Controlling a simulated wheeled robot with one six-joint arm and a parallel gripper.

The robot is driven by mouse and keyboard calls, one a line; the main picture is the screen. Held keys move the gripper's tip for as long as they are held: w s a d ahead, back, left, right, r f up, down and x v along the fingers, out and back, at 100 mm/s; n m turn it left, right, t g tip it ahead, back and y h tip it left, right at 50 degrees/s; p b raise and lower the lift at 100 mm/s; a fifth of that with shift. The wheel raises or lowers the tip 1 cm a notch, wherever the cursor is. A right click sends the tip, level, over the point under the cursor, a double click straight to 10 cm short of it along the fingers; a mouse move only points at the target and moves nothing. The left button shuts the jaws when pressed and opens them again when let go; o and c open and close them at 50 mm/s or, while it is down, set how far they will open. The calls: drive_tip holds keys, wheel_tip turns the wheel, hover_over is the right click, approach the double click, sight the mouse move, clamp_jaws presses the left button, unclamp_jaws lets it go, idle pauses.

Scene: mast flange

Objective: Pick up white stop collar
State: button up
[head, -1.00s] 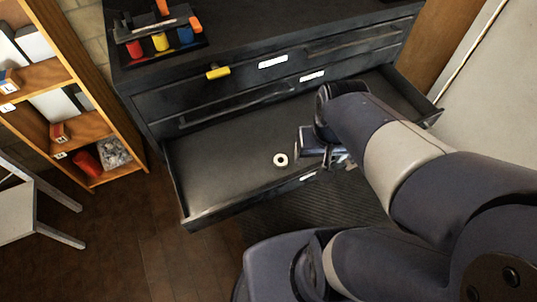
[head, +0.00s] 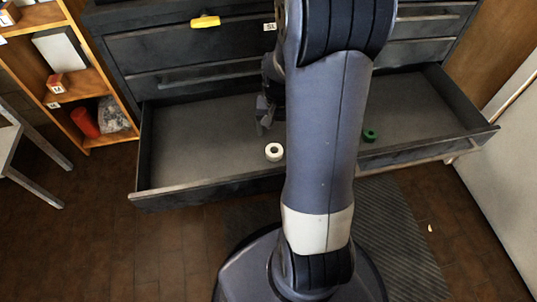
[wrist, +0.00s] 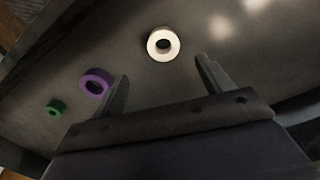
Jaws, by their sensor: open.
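The white stop collar (head: 274,157) is a thick ring with a round hole. It lies flat on the floor of the open drawer, near the front wall. In the wrist view the collar (wrist: 174,46) lies beyond my fingertips, roughly in line with the gap between them and not held. My gripper (wrist: 167,77) is open and empty, its two fingers spread. In the head view my gripper (head: 264,118) hangs over the drawer, behind the collar and slightly left of it, partly hidden by my arm.
The open drawer (head: 190,125) has low walls around it. A green ring (head: 370,135) lies to the right in it. In the wrist view, a purple ring (wrist: 96,73) lies left of the gripper, hidden in the head view. A wooden shelf (head: 80,92) stands at left.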

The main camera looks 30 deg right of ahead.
drive_tip(key=b, duration=0.2)
hover_over(274, 149)
drive_tip(key=f, duration=0.5)
drive_tip(key=shift+s+d+f, duration=0.1)
drive_tip(key=shift+s+d, duration=0.1)
drive_tip(key=shift+s, duration=0.15)
drive_tip(key=f, duration=0.1)
drive_tip(key=f+b, duration=0.1)
drive_tip(key=f, duration=0.1)
drive_tip(key=f+b, duration=0.1)
drive_tip(key=f, duration=0.1)
drive_tip(key=shift+w+a, duration=0.15)
drive_tip(key=shift+w, duration=0.1)
drive_tip(key=shift+c, duration=0.2)
drive_tip(key=c, duration=1)
